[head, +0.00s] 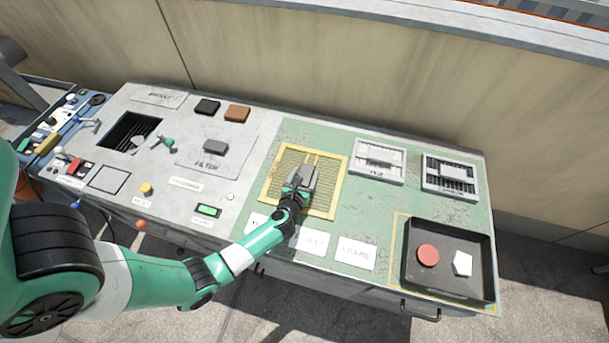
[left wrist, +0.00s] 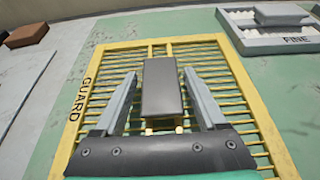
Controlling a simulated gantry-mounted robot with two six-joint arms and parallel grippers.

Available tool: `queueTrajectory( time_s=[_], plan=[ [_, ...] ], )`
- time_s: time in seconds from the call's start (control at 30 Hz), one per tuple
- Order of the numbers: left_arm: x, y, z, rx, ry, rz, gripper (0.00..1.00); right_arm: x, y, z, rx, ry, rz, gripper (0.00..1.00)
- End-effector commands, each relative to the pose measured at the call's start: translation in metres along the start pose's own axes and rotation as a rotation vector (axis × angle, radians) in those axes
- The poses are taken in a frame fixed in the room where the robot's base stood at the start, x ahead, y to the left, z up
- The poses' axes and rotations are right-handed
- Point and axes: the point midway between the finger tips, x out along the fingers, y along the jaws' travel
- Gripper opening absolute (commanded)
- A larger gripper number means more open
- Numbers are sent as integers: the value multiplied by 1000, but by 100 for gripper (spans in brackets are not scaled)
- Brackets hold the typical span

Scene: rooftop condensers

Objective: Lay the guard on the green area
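The guard (head: 330,207) is a flat yellow slatted grille with a solid frame. It lies on the green area (head: 376,205), left of that area's middle. The left wrist view shows the frame (left wrist: 78,105) with the word GUARD on its left side. A dark grey block handle (left wrist: 163,88) stands on its middle. My left gripper (head: 303,177) is over the guard, with its two fingers (left wrist: 161,72) on either side of the handle. A narrow gap shows beside the handle, so the fingers look open. My right gripper is not in view.
Two grey vent pieces (head: 378,161) (head: 449,176) lie at the back right. A black tray (head: 450,292) holds a red disc (head: 428,255) and a white piece (head: 462,264). White label cards (head: 356,252) lie along the front. A grey panel with a filter block (head: 215,146) is at left.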

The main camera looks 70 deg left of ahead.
Motion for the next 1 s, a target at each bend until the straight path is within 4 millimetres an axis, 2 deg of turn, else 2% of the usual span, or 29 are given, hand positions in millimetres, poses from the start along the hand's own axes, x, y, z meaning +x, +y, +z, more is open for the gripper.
queueTrajectory(
  time_s=[0.07, 0.43, 0.57, 0.8, 1.0],
  plan=[
    [0, 0, 0, 0, 0, 0, 87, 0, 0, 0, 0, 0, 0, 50],
    [-6, 0, 4, 1, 0, -2, 87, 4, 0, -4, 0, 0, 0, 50],
    [-30, -1, 6, 4, 0, -4, 87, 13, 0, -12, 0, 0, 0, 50],
    [-89, -1, 5, 5, 2, -5, 87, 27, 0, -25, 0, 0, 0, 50],
    [-118, -1, 4, 2, 0, -3, 87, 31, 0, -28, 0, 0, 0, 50]
  ],
)
